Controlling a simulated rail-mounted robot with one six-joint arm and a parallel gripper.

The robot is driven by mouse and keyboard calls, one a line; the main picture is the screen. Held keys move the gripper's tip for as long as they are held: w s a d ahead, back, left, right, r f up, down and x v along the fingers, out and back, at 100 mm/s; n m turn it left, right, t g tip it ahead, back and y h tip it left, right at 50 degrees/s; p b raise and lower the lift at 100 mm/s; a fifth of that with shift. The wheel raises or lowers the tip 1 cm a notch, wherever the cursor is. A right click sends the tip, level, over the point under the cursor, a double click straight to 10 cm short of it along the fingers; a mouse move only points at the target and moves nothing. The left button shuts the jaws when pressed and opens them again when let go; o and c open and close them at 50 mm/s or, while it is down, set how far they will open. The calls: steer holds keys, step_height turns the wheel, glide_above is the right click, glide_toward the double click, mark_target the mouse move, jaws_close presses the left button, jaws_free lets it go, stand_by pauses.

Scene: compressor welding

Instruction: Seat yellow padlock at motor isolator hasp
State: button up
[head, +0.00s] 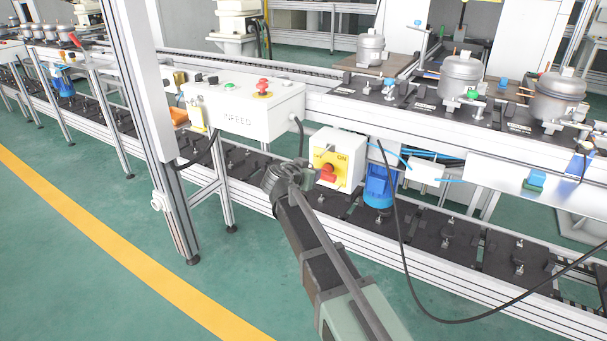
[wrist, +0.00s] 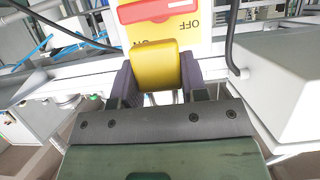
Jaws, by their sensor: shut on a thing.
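The yellow padlock (wrist: 154,72) is between the two dark fingers of my gripper (wrist: 158,85) in the wrist view, which are shut on it. The motor isolator (head: 338,160) is a white box with a yellow plate and a red handle (head: 328,173) in the head view. In the wrist view its red handle (wrist: 160,10) and yellow plate appear upside down just beyond the padlock. The padlock overlaps the plate's lower part there, and I cannot tell whether they touch. In the head view my gripper (head: 282,178) is left of the isolator, and the padlock is hidden. The hasp and the shackle are not clearly visible.
The white INFEED control box (head: 240,108) with a red stop button (head: 263,85) is left of the isolator. A blue motor (head: 379,186) is close on its right. A black cable (head: 395,215) hangs beside it. The green floor in front is open.

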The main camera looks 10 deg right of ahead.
steer(key=shift+w+d, duration=0.95)
steer(key=shift+w, duration=0.2)
steer(key=shift+w+d, duration=0.95)
steer(key=shift+w, duration=0.2)
steer(key=shift+w+d, duration=0.2)
steer(key=shift+w, duration=0.1)
steer(key=shift+w+d, duration=0.55)
steer(key=shift+w, duration=0.15)
steer(key=shift+c, duration=0.5)
steer(key=o, duration=1.3)
